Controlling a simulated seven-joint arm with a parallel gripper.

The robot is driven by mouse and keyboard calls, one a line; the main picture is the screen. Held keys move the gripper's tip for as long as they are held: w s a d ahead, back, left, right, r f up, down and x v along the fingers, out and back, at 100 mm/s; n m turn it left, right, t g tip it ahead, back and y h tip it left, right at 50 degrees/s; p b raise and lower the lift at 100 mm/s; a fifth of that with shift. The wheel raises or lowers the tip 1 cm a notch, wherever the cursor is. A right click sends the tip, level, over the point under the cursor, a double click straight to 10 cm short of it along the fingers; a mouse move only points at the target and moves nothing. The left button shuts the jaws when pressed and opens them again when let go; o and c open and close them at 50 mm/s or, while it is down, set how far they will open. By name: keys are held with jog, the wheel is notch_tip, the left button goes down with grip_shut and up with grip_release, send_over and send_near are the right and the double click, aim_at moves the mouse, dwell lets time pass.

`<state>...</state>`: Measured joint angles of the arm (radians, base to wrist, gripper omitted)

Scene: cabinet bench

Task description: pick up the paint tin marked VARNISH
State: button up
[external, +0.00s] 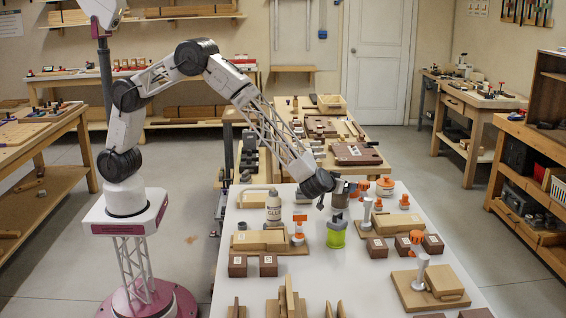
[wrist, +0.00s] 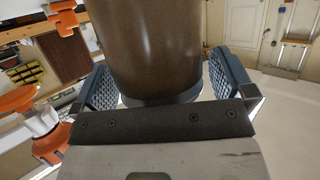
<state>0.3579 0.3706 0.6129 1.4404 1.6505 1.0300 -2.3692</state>
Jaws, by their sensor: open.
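A large brown cylinder (wrist: 155,45) fills the middle of the wrist view, its darker rim toward me. It stands between the two open fingers of my gripper (wrist: 166,80), with a small gap visible on the right side. In the external view a brown tin (external: 340,197) shows at my gripper (external: 333,192), partly covered by it, on the white table. No VARNISH marking is readable in either view, so I cannot confirm that this is the named tin.
A green container (external: 336,236) stands just in front.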

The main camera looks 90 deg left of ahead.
dwell(0.3)
jog(key=c, duration=1.5)
jog(key=shift+r, duration=0.1)
jog(key=shift+r, duration=5)
